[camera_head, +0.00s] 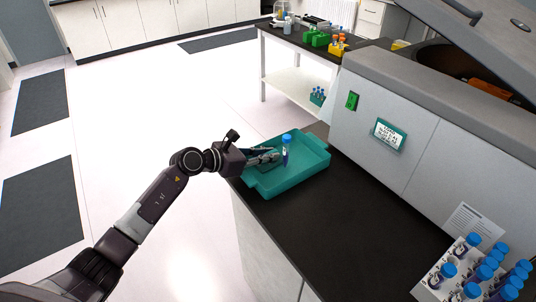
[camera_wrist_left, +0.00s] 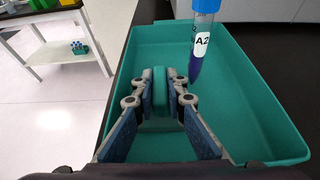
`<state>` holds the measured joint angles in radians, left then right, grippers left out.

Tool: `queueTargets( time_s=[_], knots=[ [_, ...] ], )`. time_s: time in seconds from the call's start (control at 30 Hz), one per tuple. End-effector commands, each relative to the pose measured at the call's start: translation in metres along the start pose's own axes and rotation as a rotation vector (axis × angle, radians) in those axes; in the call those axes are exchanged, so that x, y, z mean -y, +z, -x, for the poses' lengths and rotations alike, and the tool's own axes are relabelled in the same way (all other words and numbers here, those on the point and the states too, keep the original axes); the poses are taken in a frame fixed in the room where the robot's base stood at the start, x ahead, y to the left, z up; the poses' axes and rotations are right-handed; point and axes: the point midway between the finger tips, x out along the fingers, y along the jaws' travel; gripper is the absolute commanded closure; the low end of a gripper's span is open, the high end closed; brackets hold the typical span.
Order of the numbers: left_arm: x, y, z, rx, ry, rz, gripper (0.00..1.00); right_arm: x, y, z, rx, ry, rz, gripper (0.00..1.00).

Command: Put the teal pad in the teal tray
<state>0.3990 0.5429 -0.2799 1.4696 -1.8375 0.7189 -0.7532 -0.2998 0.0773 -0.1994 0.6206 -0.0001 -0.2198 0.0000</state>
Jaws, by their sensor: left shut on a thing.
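The teal tray (camera_head: 309,166) sits on the dark counter in the head view; its floor and walls also fill much of the left wrist view (camera_wrist_left: 245,110). My left gripper (camera_head: 274,156) reaches over the tray from its left side. In the left wrist view its fingers (camera_wrist_left: 160,92) are shut on the teal pad (camera_wrist_left: 159,86), a small upright teal piece held between the fingertips. The pad appears to be over or inside the tray; whether it touches the floor I cannot tell. My right gripper is not in view.
A blue-capped tube (camera_head: 286,152) labelled A2 stands in the tray close to the fingers. A white rack of blue-capped tubes (camera_head: 447,283) is at the lower right. The large grey machine (camera_head: 400,128) borders the counter. Bare counter (camera_head: 340,235) lies in front of the tray.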

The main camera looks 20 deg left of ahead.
Motion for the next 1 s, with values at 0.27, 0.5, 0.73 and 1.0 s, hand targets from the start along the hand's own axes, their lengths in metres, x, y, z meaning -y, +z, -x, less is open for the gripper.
queueTargets(
  time_s=[0.27, 0.5, 0.73, 1.0],
  knots=[
    [0.0, -0.001, 0.0, -0.001, 0.0, 0.0, 0.71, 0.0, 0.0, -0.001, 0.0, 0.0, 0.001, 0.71],
    [0.0, 0.001, 0.001, 0.0, 0.0, 0.0, 0.71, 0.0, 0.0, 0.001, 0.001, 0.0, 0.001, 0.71],
    [-0.001, -0.001, 0.028, -0.004, 0.002, -0.004, 0.71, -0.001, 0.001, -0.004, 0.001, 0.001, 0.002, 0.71],
    [-0.001, -0.002, 0.087, -0.005, 0.001, -0.004, 0.71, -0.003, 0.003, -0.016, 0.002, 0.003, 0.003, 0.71]
  ],
)
